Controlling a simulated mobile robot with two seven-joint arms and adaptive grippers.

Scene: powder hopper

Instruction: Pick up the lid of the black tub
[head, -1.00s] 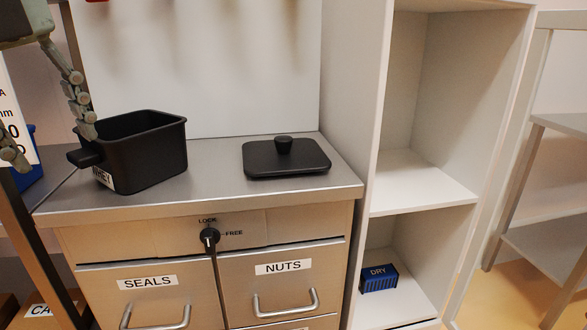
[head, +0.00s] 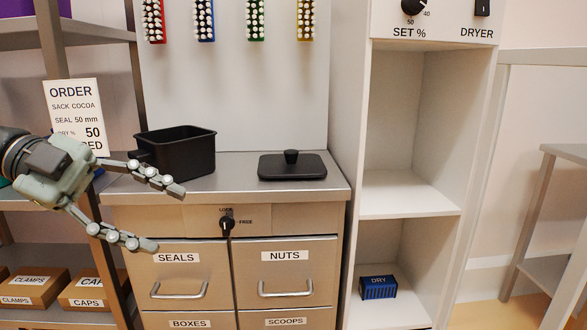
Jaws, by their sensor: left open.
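The black lid (head: 292,166) lies flat on the steel cabinet top, right of the tub, with its round knob (head: 291,156) upward. The open black tub (head: 183,154) stands upright on the same top at the left. My left gripper (head: 170,218) is open and empty, in front of the tub and the cabinet's left side, with its fingers pointing right. One finger overlaps the tub's lower left in the picture; I cannot tell whether they touch. The tub's handle is partly hidden. My right gripper is not in view.
The cabinet top (head: 228,188) is clear between tub and lid. A lock knob (head: 227,223) and labelled drawers are below. A tall white shelf unit (head: 410,192) stands right of the lid, holding a blue DRY box (head: 378,287). An order sign (head: 76,110) stands at the left.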

